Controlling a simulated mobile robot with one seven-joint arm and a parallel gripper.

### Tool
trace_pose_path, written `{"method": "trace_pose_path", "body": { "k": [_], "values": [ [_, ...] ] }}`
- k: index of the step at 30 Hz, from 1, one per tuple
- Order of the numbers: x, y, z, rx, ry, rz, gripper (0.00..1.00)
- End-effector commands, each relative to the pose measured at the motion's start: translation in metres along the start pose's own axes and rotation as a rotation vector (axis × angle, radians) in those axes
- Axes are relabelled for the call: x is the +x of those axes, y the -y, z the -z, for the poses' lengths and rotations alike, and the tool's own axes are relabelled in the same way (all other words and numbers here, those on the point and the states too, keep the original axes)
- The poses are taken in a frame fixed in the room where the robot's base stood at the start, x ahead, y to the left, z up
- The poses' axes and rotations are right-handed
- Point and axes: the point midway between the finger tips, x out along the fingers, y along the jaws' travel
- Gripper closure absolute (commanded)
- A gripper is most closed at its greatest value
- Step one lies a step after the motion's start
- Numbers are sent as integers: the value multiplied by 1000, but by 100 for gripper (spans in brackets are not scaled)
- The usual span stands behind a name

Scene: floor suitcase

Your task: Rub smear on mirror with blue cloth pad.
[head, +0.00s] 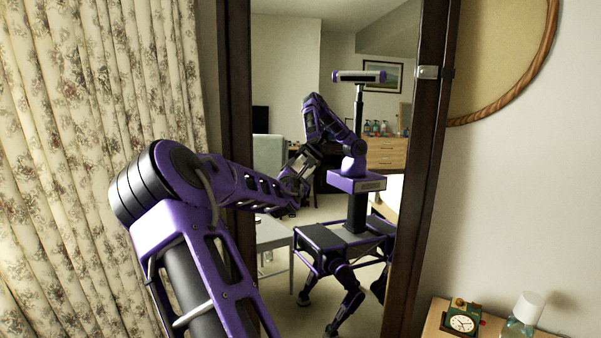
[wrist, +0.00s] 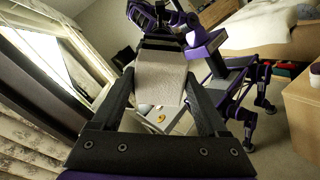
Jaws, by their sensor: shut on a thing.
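The mirror (head: 300,60) is tall, in a dark wooden frame, and reflects the room and my own body. In the wrist view its reflection fills the space beyond my fingers. I cannot tell whether the pad touches the glass. I cannot make out the smear in either view.
A floral curtain (head: 70,150) hangs left of the mirror. At lower right a wooden top (head: 436,322) bears a clock (head: 462,321) and a bottle (head: 524,312). A round wood-rimmed thing (head: 500,50) hangs on the right wall. A metal hinge (head: 430,72) sits on the mirror frame.

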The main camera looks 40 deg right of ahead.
Motion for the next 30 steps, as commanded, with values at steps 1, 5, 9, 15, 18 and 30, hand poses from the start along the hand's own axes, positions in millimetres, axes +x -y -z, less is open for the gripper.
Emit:
{"method": "trace_pose_path", "body": {
  "k": [1,5,9,15,18,30],
  "values": [
    [1,0,0,0,1,0,68],
    [4,0,0,0,0,0,68],
    [7,0,0,-1,0,0,68],
    [11,0,1,-2,-1,0,68],
    [13,1,1,-2,-1,1,68],
    [13,15,-12,0,2,0,68]
  ]
}}
